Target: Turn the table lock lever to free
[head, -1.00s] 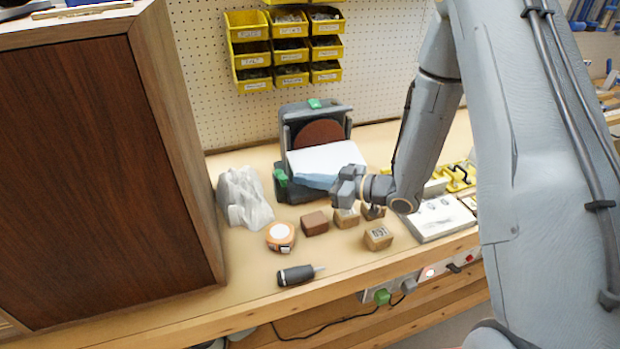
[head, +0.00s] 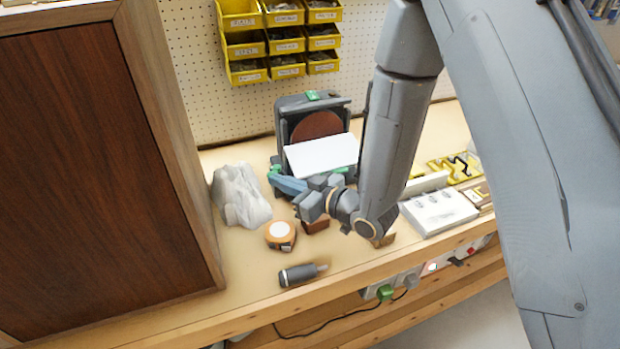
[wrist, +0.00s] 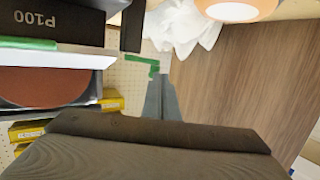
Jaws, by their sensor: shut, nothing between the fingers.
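The disc sander (head: 284,118) stands at the back of the bench with a reddish-brown disc (head: 318,126) and a white tilted table (head: 322,156). A small green lever (head: 275,168) shows at the left side of the table. It is also in the wrist view (wrist: 140,59), its end close to my fingertips. My gripper (head: 274,179) is shut and empty, its blue-grey fingers pointing left just in front of the lever. In the wrist view the fingers (wrist: 160,80) reach up to the lever's end; I cannot tell if they touch it.
A crumpled white-grey lump (head: 240,196) and an orange tape measure (head: 280,235) lie left of my gripper. A tall brown cabinet (head: 90,180) closes off the left.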

